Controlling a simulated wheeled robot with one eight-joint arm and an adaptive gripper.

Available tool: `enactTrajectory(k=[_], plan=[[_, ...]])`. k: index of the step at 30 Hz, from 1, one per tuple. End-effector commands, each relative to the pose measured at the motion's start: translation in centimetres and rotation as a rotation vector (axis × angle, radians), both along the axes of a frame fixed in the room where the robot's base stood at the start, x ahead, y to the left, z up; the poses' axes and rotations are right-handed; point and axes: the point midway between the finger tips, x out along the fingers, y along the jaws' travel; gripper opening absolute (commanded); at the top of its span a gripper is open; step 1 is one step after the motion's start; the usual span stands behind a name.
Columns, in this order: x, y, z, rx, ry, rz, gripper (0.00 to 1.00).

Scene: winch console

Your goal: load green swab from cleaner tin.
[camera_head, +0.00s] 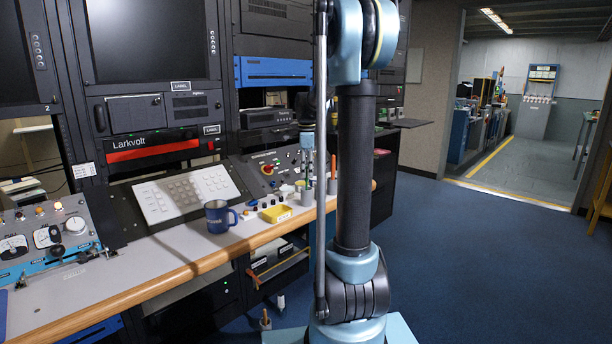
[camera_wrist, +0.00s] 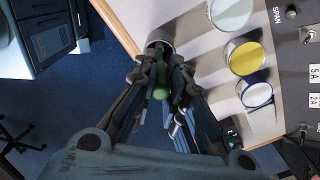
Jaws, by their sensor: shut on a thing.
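The green swab (camera_wrist: 161,82) shows in the wrist view between the fingers of my gripper (camera_wrist: 157,73). My gripper is shut on its handle. The swab's far end reaches to a grey round pot (camera_wrist: 165,43) near the counter's wooden edge; how deep it sits there is hidden. Beside this pot stand three open round tins: one with pale contents (camera_wrist: 231,12), one with yellow contents (camera_wrist: 245,58) and one with white contents and a blue rim (camera_wrist: 257,95). I cannot read which is the cleaner tin.
The counter (camera_head: 150,275) has a wooden front edge. A sloped console panel (camera_head: 270,170) with knobs rises behind. Blue floor (camera_head: 470,260) is open on the right.

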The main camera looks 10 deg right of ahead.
Motion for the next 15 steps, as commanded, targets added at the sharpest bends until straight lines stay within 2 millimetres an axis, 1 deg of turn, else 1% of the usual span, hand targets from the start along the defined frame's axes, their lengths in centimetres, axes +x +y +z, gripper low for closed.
enactTrajectory(k=[15], plan=[[0.0,0.0,3.4,0.0,0.0,0.0,0.0]])
